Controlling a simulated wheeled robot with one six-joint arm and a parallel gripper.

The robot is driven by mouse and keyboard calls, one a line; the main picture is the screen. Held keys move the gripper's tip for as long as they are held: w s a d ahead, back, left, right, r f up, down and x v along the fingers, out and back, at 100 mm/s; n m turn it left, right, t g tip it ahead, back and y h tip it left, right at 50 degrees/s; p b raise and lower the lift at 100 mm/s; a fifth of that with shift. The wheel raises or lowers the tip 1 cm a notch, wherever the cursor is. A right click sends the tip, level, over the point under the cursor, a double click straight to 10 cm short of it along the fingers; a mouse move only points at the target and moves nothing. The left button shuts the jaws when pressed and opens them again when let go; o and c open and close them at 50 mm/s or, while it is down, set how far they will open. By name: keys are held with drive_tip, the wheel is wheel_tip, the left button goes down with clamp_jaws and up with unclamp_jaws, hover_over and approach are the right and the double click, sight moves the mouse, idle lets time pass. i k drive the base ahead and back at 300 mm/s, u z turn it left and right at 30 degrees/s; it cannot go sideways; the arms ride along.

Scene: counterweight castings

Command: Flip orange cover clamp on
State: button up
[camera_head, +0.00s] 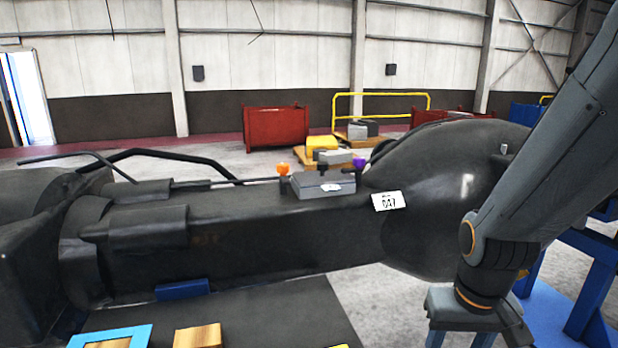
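The orange cover clamp (283,169) is a small orange knob on a dark stem at the left end of a grey cover box (323,185). The box sits on top of the long dark casting (270,230). A purple clamp (359,163) stands at the box's right end. Whether the orange clamp is on or off is too small to tell. My gripper (468,335) points down at the lower right, in front of the casting's round end and well apart from the clamp. Its fingertips are cut off by the bottom edge, and nothing shows held in it.
A white label marked 047 (387,201) is on the casting. Black bent bars (150,153) rise behind its left part. A dark table (270,315) below holds a blue frame (137,334) and a wooden block (198,336). Blue stand beams (590,285) are at right. Space above the box looks clear.

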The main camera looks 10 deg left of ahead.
sight(282, 168)
drive_tip(key=k, duration=0.65)
drive_tip(key=u, duration=0.8)
drive_tip(key=i, duration=1.2)
drive_tip(key=z, duration=0.4)
